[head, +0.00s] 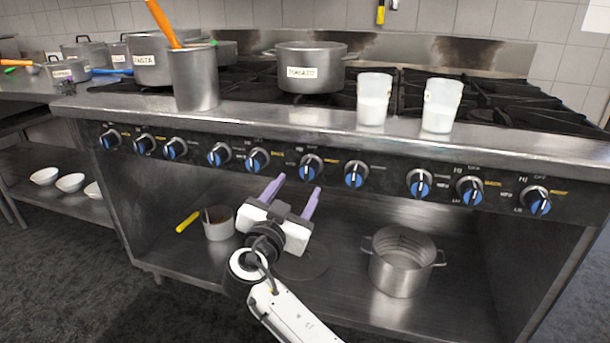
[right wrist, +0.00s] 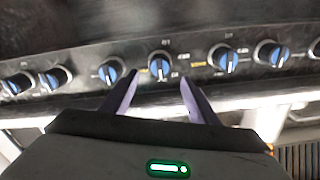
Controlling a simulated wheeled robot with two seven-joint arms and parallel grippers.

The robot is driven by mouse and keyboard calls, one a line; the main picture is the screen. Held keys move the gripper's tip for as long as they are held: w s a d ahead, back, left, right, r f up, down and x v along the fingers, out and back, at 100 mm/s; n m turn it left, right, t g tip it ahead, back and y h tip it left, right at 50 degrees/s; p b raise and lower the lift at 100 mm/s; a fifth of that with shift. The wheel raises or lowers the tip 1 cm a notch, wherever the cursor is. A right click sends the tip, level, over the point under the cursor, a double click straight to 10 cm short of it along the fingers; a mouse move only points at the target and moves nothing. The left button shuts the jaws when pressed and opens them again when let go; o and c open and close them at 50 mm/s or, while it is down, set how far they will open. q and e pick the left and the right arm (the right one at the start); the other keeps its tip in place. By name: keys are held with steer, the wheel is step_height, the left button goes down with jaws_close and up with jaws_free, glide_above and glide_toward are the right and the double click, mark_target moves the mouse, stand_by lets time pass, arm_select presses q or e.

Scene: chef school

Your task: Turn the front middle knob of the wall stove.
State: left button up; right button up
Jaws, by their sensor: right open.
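The wall stove's front panel (head: 385,178) carries a row of several blue and silver knobs. A knob near the middle of the row (head: 311,167) is above and slightly right of my right gripper (head: 299,184) in the head view. My right gripper is open and empty, its two purple fingers pointing toward the panel. In the right wrist view, one knob (right wrist: 160,67) shows between the fingertips (right wrist: 159,78), with others on both sides. I cannot tell whether the fingers touch it; the head view suggests they are apart. My left gripper is not in view.
A labelled pot (head: 306,70) and two white cups (head: 374,99) (head: 441,105) stand on the stove top. A steel container (head: 194,82) holds an orange-handled utensil. On the shelf below are a two-handled pot (head: 399,264) and a small yellow-handled pan (head: 218,225).

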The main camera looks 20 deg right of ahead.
mark_target(306, 174)
steer(key=x, duration=0.6)
steer(key=shift+d, duration=0.1)
steer(key=shift+b+x, duration=0.3)
steer(key=shift+x, duration=0.5)
steer(key=c, duration=1.1)
steer(key=shift+o, duration=0.2)
